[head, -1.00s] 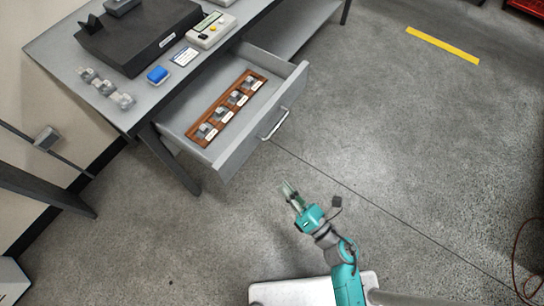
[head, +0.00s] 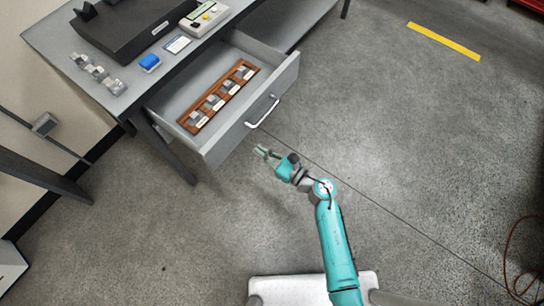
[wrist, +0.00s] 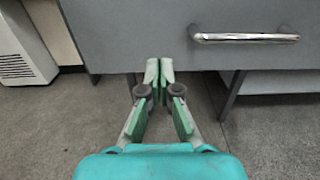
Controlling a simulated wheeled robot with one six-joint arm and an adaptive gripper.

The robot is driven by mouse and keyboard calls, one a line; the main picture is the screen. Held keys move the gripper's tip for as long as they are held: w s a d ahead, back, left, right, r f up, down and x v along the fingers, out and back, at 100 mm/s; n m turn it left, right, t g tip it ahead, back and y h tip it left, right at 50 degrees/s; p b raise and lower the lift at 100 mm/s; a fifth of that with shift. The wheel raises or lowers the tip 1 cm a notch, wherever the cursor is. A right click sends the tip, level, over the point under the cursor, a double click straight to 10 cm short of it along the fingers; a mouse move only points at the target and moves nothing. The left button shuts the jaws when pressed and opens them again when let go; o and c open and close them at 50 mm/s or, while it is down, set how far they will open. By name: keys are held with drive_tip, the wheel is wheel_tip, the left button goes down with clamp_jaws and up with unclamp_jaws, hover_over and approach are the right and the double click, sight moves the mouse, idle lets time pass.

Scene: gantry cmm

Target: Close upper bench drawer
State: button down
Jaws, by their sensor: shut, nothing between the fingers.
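The upper bench drawer (head: 228,134) is pulled out from under the grey bench (head: 60,40). Its chrome bar handle (head: 262,112) is on the front panel. A brown wooden rack (head: 208,108) with several small grey blocks lies inside the drawer. My gripper (head: 260,151) is in front of the drawer, a little out from its front panel and below the handle in the picture. In the wrist view my gripper (wrist: 160,66) has its fingertips together and empty. The drawer front (wrist: 130,35) fills the upper part there, with the handle (wrist: 246,38) to the right of the fingers.
A bench leg (head: 165,145) stands left of the drawer.

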sight(237, 135)
drive_tip(key=x, duration=0.7)
drive_tip(key=shift+w+a, duration=0.2)
drive_tip(key=shift+a, duration=0.15)
